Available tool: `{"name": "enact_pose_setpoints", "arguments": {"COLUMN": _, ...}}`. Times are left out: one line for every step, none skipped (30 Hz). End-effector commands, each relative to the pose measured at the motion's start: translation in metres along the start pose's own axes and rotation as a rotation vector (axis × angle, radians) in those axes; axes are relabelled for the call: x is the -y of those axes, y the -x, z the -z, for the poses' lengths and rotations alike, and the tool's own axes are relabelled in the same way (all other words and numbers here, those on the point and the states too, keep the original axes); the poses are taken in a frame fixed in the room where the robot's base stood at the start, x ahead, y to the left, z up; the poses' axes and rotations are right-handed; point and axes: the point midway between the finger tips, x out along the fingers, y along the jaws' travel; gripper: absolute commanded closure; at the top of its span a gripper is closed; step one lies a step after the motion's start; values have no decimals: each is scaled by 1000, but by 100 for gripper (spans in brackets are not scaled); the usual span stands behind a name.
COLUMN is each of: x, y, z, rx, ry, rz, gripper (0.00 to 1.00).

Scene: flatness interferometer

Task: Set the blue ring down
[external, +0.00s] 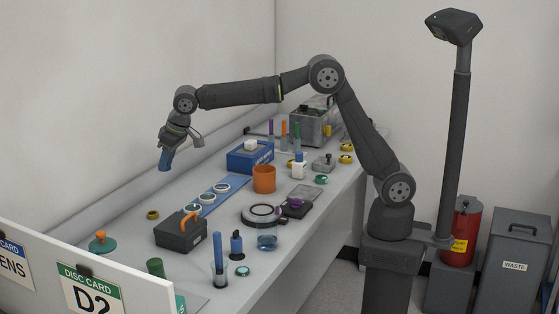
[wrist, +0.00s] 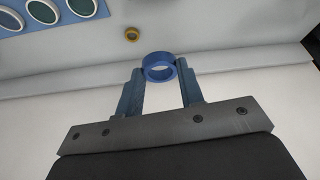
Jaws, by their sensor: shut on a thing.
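The blue ring (wrist: 159,68) is a short, thick-walled band. In the wrist view it sits between the two blue fingertips of my gripper (wrist: 160,80), which are shut on it. In the external view my gripper (external: 165,160) hangs above the left part of the bench, near the back wall, clear of the bench top. The ring cannot be made out from the blue fingers in the external view.
A blue strip (external: 209,195) with several round lenses lies on the bench. A brass-coloured ring (external: 152,215) lies nearby. A dark box with an orange handle (external: 181,232), an orange cup (external: 264,179) and a blue box (external: 250,157) stand around. The bench beneath my gripper looks clear.

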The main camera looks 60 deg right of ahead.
Motion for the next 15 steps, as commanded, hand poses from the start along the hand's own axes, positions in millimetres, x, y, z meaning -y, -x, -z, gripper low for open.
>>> {"name": "enact_pose_setpoints", "arguments": {"x": 27, "y": 5, "z": -11, "rx": -1, "ry": 33, "rz": 13, "gripper": 87}}
{"name": "enact_pose_setpoints", "arguments": {"x": 41, "y": 8, "z": -17, "rx": -2, "ry": 49, "rz": 20, "gripper": 87}}
{"name": "enact_pose_setpoints", "arguments": {"x": 58, "y": 11, "z": -25, "rx": -3, "ry": 70, "rz": 28, "gripper": 87}}
{"name": "enact_pose_setpoints", "arguments": {"x": 69, "y": 13, "z": -31, "rx": -3, "ry": 83, "rz": 33, "gripper": 87}}
{"name": "enact_pose_setpoints", "arguments": {"x": 80, "y": 15, "z": -37, "rx": -4, "ry": 95, "rz": 38, "gripper": 87}}
{"name": "enact_pose_setpoints", "arguments": {"x": 93, "y": 18, "z": -44, "rx": -4, "ry": 111, "rz": 45, "gripper": 87}}
{"name": "enact_pose_setpoints", "arguments": {"x": 102, "y": 20, "z": -49, "rx": -5, "ry": 123, "rz": 50, "gripper": 87}}
{"name": "enact_pose_setpoints", "arguments": {"x": 110, "y": 22, "z": -54, "rx": -5, "ry": 133, "rz": 54, "gripper": 87}}
{"name": "enact_pose_setpoints", "arguments": {"x": 120, "y": 24, "z": -61, "rx": -5, "ry": 146, "rz": 60, "gripper": 87}}
{"name": "enact_pose_setpoints", "arguments": {"x": 126, "y": 26, "z": -64, "rx": -6, "ry": 153, "rz": 63, "gripper": 87}}
{"name": "enact_pose_setpoints", "arguments": {"x": 133, "y": 28, "z": -69, "rx": -6, "ry": 161, "rz": 67, "gripper": 87}}
{"name": "enact_pose_setpoints", "arguments": {"x": 140, "y": 30, "z": -74, "rx": -7, "ry": 170, "rz": 71, "gripper": 87}}
{"name": "enact_pose_setpoints", "arguments": {"x": 145, "y": 31, "z": -77, "rx": -7, "ry": 177, "rz": 74, "gripper": 87}}
{"name": "enact_pose_setpoints", "arguments": {"x": 150, "y": 32, "z": -80, "rx": -7, "ry": 183, "rz": 77, "gripper": 87}}
{"name": "enact_pose_setpoints", "arguments": {"x": 156, "y": 34, "z": -85, "rx": -8, "ry": 192, "rz": 80, "gripper": 87}}
